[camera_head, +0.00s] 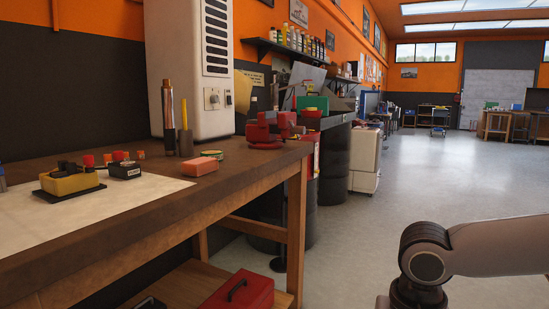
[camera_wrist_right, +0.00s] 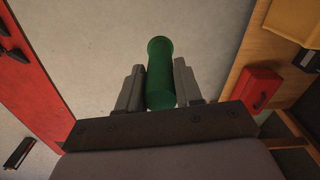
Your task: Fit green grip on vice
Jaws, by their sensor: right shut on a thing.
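The green grip (camera_wrist_right: 160,72) is a plain green cylinder, held lengthwise between the two fingers of my right gripper (camera_wrist_right: 158,85) in the right wrist view. The fingers press on its sides and its far end sticks out past them. In the head view a red vice (camera_head: 264,132) stands at the far right corner of the wooden workbench (camera_head: 200,212). Only part of my right arm shows at the lower right there, well apart from the vice; its gripper is out of that view. The vice's handle is too small to make out. My left gripper is not in view.
A pink block (camera_head: 200,166), a yellow-black item (camera_head: 70,181) and a copper-coloured cylinder (camera_head: 169,105) stand on the bench. A red toolbox (camera_head: 240,291) sits on the lower shelf. A red surface (camera_wrist_right: 38,70) borders the wrist view's left. Open floor (camera_head: 390,215) lies right of the bench.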

